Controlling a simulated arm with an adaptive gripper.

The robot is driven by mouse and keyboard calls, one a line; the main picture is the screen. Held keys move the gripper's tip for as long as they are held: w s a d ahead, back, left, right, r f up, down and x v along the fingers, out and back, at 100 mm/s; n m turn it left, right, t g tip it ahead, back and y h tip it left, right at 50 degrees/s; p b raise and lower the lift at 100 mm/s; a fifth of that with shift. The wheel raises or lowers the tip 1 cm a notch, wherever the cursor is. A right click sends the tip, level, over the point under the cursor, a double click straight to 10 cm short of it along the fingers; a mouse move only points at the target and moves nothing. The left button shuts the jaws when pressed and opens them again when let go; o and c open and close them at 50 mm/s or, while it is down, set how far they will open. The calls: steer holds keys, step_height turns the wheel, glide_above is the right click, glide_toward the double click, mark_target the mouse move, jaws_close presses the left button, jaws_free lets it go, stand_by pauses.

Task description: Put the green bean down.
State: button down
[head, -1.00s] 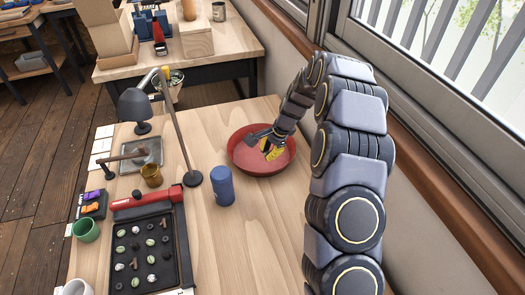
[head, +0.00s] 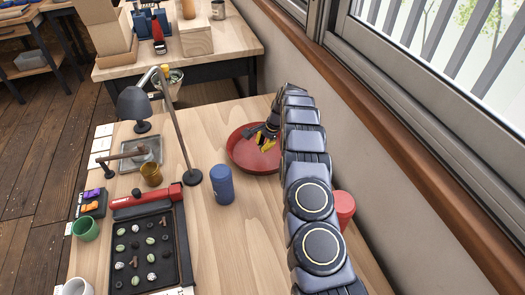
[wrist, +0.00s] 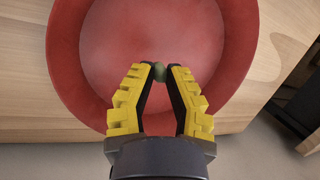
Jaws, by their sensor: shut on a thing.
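In the wrist view my gripper (wrist: 159,74) is shut on a small green bean (wrist: 159,71), held between its fingertips. The gripper is over the red bowl (wrist: 150,25), whose inside fills most of that view and looks empty around the fingertips. I cannot tell how high the bean is above the bowl's floor. Other green beans lie on the black tray (head: 190,262) among dark and pale ones.
A blue canister (head: 222,184) stands just left of the bowl, near the lamp stand (head: 192,176). A red canister (head: 344,206) stands right of my arm by the wall. A green cup (head: 86,229) and an amber cup (head: 151,175) stand left.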

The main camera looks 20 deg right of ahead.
mark_target(262, 156)
steer(key=shift+w+f, duration=0.15)
steer(key=shift+f, duration=1.65)
steer(key=shift+f, duration=0.15)
steer(key=c, duration=1.2)
jaws_free()
steer(key=shift+o, duration=0.2)
